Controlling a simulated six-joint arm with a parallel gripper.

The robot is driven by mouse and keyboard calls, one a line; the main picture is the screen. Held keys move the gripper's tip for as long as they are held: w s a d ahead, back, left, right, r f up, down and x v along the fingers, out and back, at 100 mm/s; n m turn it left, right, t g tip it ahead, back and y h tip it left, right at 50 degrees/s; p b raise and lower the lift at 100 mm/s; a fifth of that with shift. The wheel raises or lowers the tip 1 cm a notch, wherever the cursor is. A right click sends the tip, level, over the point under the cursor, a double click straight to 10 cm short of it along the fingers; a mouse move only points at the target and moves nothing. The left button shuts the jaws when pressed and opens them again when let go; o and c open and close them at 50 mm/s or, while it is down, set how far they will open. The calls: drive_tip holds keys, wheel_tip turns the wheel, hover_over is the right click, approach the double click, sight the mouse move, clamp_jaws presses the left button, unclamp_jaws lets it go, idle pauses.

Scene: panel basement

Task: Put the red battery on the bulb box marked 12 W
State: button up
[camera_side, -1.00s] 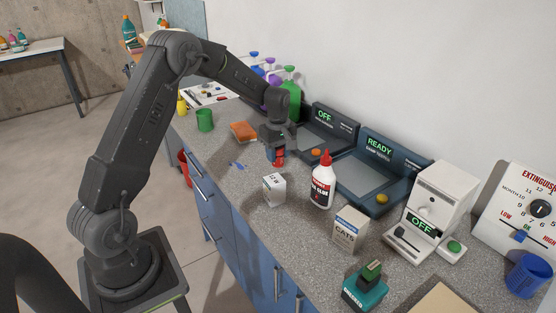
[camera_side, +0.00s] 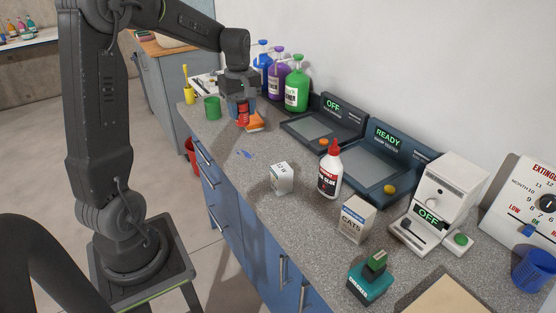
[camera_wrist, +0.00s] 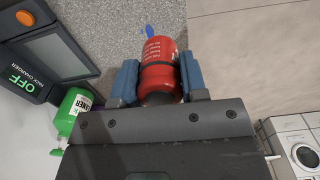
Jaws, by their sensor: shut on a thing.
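The red battery (camera_side: 243,117), a red cylinder with a black band and pale print, is held between the fingers of my gripper (camera_side: 242,108). It also shows in the wrist view (camera_wrist: 160,62), between the two blue-grey fingers of my gripper (camera_wrist: 159,80). My gripper is shut on it, over the far left part of the counter near an orange sponge. The white bulb box marked 12 W (camera_side: 281,179) stands on the counter, to the right of and nearer the camera than my gripper. Its visible top looks bare.
A glue bottle (camera_side: 329,170) stands right of the bulb box, with a CATS box (camera_side: 355,219) nearer. An orange sponge (camera_side: 255,122) and green cup (camera_side: 212,108) flank my gripper. Tall bottles (camera_side: 296,87) and testers (camera_side: 366,172) line the wall. Small blue items (camera_side: 244,154) lie on open counter.

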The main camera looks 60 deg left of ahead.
drive_tip(key=s+d+r, duration=0.3)
drive_tip(key=d, duration=0.1)
hover_over(282, 168)
wheel_tip(282, 168, down, 7)
drive_tip(key=shift+f, duration=2.05)
drive_tip(key=shift+f, duration=0.15)
drive_tip(key=o, duration=1)
